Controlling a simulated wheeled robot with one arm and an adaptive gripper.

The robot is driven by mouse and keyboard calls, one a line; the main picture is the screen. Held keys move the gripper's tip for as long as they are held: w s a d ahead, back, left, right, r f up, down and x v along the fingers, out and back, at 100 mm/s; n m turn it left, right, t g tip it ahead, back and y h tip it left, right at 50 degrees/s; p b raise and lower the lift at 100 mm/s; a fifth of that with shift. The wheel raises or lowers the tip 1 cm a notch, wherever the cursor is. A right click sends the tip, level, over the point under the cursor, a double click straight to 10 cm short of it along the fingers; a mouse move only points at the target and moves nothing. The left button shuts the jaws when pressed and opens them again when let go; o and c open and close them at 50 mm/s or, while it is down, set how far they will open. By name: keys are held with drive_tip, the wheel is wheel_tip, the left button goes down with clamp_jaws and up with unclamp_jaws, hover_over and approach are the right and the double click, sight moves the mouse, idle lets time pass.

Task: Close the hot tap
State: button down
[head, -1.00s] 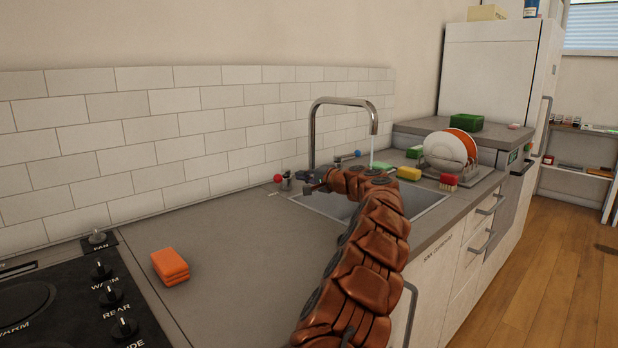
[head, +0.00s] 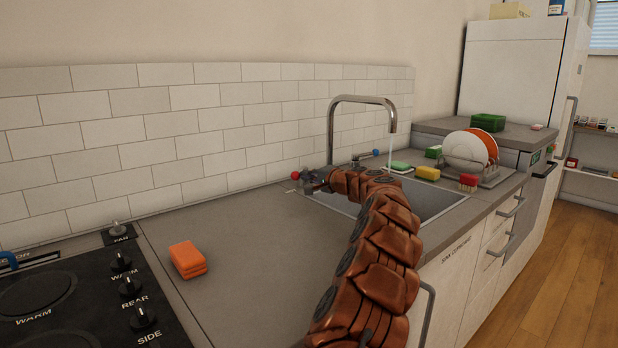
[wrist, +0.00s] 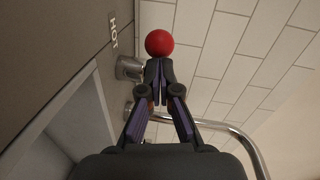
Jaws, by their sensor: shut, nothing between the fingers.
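The hot tap's red ball knob (head: 295,176) is beside the sink, just left of my gripper (head: 308,183) in the head view. In the wrist view the red ball (wrist: 159,43) sits right at the tips of my gripper (wrist: 159,64), beside the "HOT" label (wrist: 114,30) on the counter. My gripper is shut with nothing between its fingers. I cannot tell whether it touches the ball. The tap's metal body (wrist: 129,67) is partly hidden by the fingers. A thin stream of water (head: 390,150) falls from the curved faucet (head: 360,98).
The blue-ended cold tap lever (head: 376,152) is beyond the faucet. The sink (head: 440,200) lies under my arm. Sponges, a brush and a dish rack (head: 490,178) stand to the right. An orange sponge stack (head: 187,259) and the stove (head: 75,300) are at left.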

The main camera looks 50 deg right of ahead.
sight(297, 175)
drive_tip(key=shift+w+a+m+h+b, duration=0.65)
drive_tip(key=shift+a+m+h+b, duration=0.15)
drive_tip(key=shift+h+b, duration=0.25)
drive_tip(key=shift+w+a+f+m+g+h, duration=0.1)
drive_tip(key=shift+w+a+m+g+h, duration=0.15)
drive_tip(key=shift+h, duration=0.2)
drive_tip(key=shift+w+a+m+g+h, duration=0.15)
drive_tip(key=shift+m+g+h, duration=0.1)
drive_tip(key=shift+m+h, duration=0.15)
drive_tip(key=shift+w+h+b, duration=0.1)
drive_tip(key=shift+h+b, duration=0.2)
drive_tip(key=shift+b, duration=0.05)
drive_tip(key=shift+d, duration=0.1)
drive_tip(key=s, duration=0.1)
drive_tip(key=s+d+r, duration=0.1)
drive_tip(key=s, duration=0.2)
drive_tip(key=shift+s+d+r+p, duration=0.15)
drive_tip(key=shift+s+p, duration=0.1)
drive_tip(key=shift+p, duration=0.15)
drive_tip(key=shift+s+a, duration=0.1)
drive_tip(key=shift+a, duration=0.15)
drive_tip(key=v, duration=0.5)
drive_tip(key=shift+s+d, duration=0.25)
drive_tip(key=shift+s, duration=0.15)
drive_tip(key=shift+v, duration=1.55)
